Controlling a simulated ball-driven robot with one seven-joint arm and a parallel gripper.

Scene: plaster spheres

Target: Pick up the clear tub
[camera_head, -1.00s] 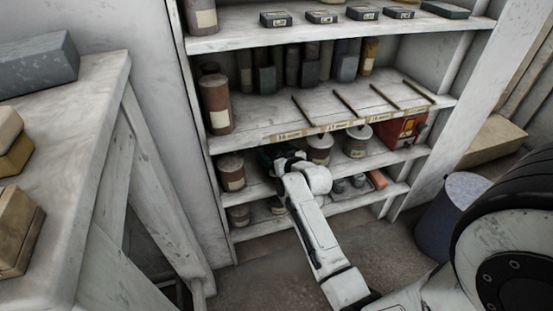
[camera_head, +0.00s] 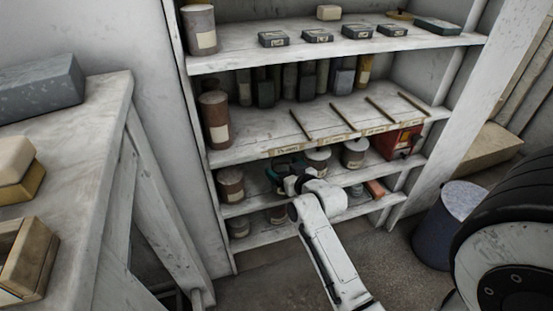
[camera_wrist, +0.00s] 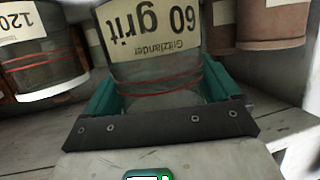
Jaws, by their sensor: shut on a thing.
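The clear tub (camera_wrist: 150,82) fills the upper middle of the wrist view. It has a cream label (camera_wrist: 150,33) reading "60 grit", upside down in this view, and red bands around its see-through wall. The teal fingers of my gripper (camera_wrist: 160,92) stand on both sides of the tub and are shut on it. In the head view my gripper (camera_head: 284,171) is at the lower shelf, below the strip of labels. There the gripper and arm hide most or all of the held tub. Whether the tub still touches the shelf is unclear.
A similar tub marked 120 (camera_wrist: 42,68) stands at left in the wrist view. Brown cans (camera_wrist: 270,22) stand at right. In the head view, a shelf board with sticks (camera_head: 345,130) is close above my gripper. A red box (camera_head: 400,141) stands farther right.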

